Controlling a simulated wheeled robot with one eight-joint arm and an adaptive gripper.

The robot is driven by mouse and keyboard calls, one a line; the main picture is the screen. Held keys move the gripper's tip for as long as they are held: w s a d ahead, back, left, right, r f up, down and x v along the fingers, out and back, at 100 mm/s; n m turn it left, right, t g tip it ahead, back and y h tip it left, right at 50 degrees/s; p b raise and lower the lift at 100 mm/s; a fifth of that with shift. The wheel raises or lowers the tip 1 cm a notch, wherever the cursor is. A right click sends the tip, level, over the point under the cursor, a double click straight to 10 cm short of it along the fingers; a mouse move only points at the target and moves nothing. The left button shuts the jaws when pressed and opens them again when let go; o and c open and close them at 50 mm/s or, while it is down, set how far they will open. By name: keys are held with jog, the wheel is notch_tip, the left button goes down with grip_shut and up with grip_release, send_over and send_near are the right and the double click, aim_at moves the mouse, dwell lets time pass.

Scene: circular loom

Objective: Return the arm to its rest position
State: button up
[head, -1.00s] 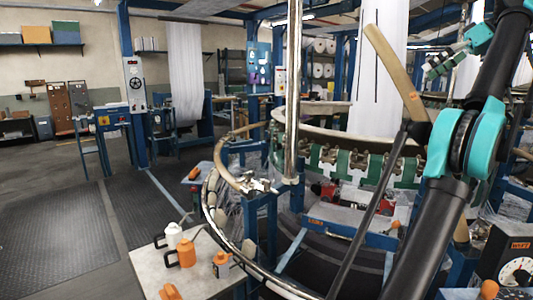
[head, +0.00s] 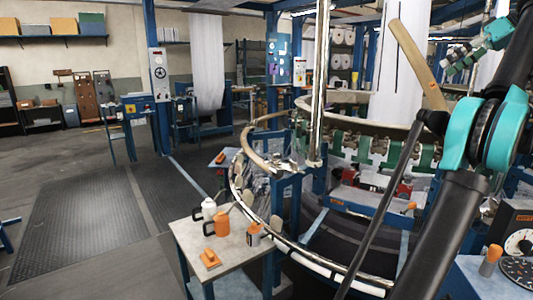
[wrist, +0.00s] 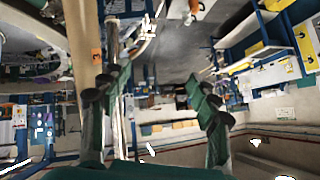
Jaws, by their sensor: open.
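My arm crosses the right side of the head view, with a teal joint (head: 487,130) and dark links. My gripper (head: 458,62) is raised at the upper right, in front of the loom's far side. In the wrist view my gripper (wrist: 155,95) shows two green, dark-padded fingers spread wide apart. Nothing is held between them. The wrist view is turned, with the ceiling and floor of the hall at odd angles. A pale beam (wrist: 85,50) runs close by the left finger there; I cannot tell whether they touch.
The circular loom's ring (head: 262,215) and a shiny upright pole (head: 319,90) stand in the middle. Open floor with a dark mat (head: 85,225) lies to the left.

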jog(key=w+a+f+m+g+h, duration=0.1)
jog(key=w+a+f+h, duration=0.1)
jog(key=a+f, duration=0.7)
jog(key=w+a+f+m+g+h, duration=0.15)
jog(key=a+f, duration=0.35)
jog(key=f, duration=0.8)
jog(key=w+a+f+m+g+h, duration=0.1)
jog(key=a+f+m, duration=0.1)
jog(key=a+f, duration=0.7)
jog(key=s+a+f+h, duration=0.1)
jog(key=s+a+f, duration=0.2)
jog(key=s+f, duration=0.4)
jog(key=s+a+f+m+t+h, duration=0.1)
jog(key=s+a+f, duration=0.3)
jog(key=f, duration=0.9)
jog(key=s+a+f+m+t+h, duration=0.1)
jog(key=s+a+f, duration=0.3)
jog(key=s+f, duration=0.6)
jog(key=shift+s+a, duration=0.15)
jog(key=shift+s, duration=0.35)
jog(key=shift+h, duration=0.25)
